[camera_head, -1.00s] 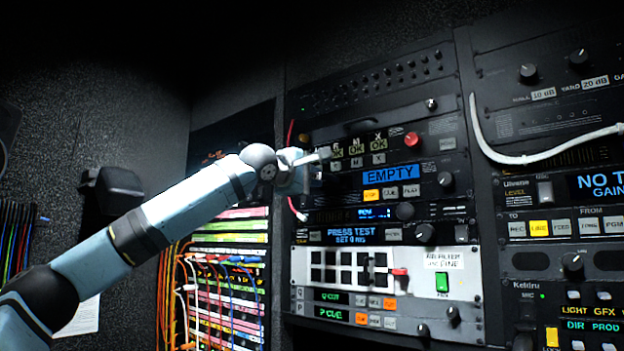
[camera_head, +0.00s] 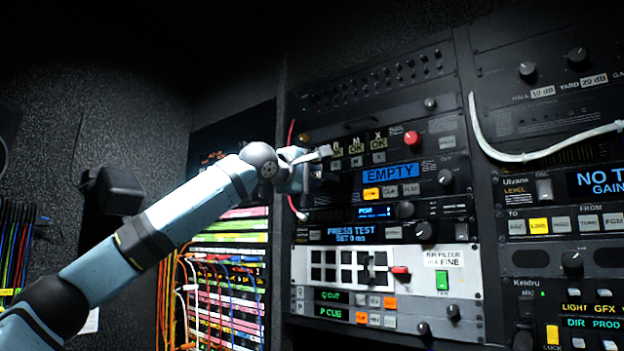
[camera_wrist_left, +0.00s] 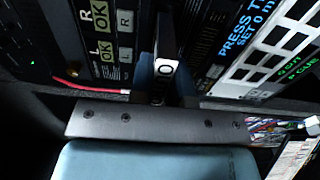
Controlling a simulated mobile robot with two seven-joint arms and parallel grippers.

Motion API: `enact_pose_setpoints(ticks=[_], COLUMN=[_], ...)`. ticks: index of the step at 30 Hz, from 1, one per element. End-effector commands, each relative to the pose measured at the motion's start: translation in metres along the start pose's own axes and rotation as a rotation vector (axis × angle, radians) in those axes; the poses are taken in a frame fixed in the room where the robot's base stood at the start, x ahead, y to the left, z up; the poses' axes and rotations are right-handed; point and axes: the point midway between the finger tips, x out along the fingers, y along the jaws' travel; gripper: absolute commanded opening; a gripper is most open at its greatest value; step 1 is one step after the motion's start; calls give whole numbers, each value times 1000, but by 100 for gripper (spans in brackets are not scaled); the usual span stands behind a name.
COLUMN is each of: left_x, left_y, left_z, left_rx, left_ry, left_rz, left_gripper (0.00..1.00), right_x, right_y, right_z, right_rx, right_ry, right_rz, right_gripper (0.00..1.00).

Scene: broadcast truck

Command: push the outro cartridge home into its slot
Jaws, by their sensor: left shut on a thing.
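My left gripper (camera_head: 312,168) reaches in from the left and is at the left end of the cart player, beside the blue EMPTY display (camera_head: 391,173). In the left wrist view its jaws are shut on the outro cartridge (camera_wrist_left: 165,69), a dark, narrow block whose pale end carries an O. The cartridge points towards the dark panel front. The slot mouth is hidden behind the gripper and cartridge, so I cannot tell how deep the cartridge sits. The cartridge cannot be made out clearly in the head view. My right gripper is not in view.
A red cable (camera_head: 292,135) hangs along the rack's left edge, close to my gripper. The patch bay (camera_head: 228,285) with orange and blue cables is below my arm.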

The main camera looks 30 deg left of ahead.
Motion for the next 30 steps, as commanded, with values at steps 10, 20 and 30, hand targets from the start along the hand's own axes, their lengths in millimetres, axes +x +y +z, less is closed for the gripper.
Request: enact_pose_setpoints(ticks=[10, 20, 30], left_x=[2, 10, 18], left_y=[0, 1, 1], left_z=[0, 1, 0], left_rx=[0, 0, -1], left_ry=[0, -1, 0], left_rz=[-1, 0, -1], left_gripper=[0, 0, 0], right_x=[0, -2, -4], right_y=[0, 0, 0], right_z=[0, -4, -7], right_rx=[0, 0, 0], right_ry=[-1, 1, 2], right_rz=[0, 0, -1], right_gripper=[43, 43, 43])
